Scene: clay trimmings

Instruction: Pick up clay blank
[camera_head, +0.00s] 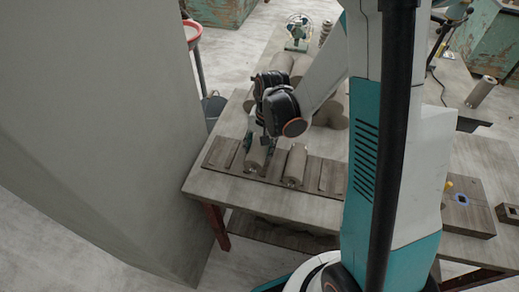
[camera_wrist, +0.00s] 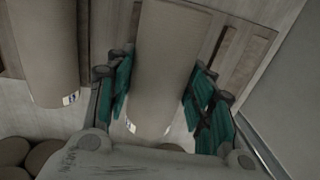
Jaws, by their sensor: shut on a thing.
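Two grey-beige cylindrical clay blanks show at the front of the table. The left clay blank (camera_head: 256,155) is between the fingers of my gripper (camera_head: 262,143) in the head view. In the wrist view the same blank (camera_wrist: 165,50) runs between the teal finger pads of my gripper (camera_wrist: 158,90), which is shut on it. The second clay blank (camera_head: 295,164) lies just to the right on the ribbed wooden board (camera_head: 222,154). It also shows at the left of the wrist view (camera_wrist: 45,50). I cannot tell whether the held blank still touches the board.
Several more cylinders (camera_head: 300,68) lie in a group farther back on the table (camera_head: 232,122), partly behind my arm. A small green device (camera_head: 299,30) stands at the back. A grey wall (camera_head: 110,130) is close on the left. A wooden block (camera_head: 466,215) lies at the right.

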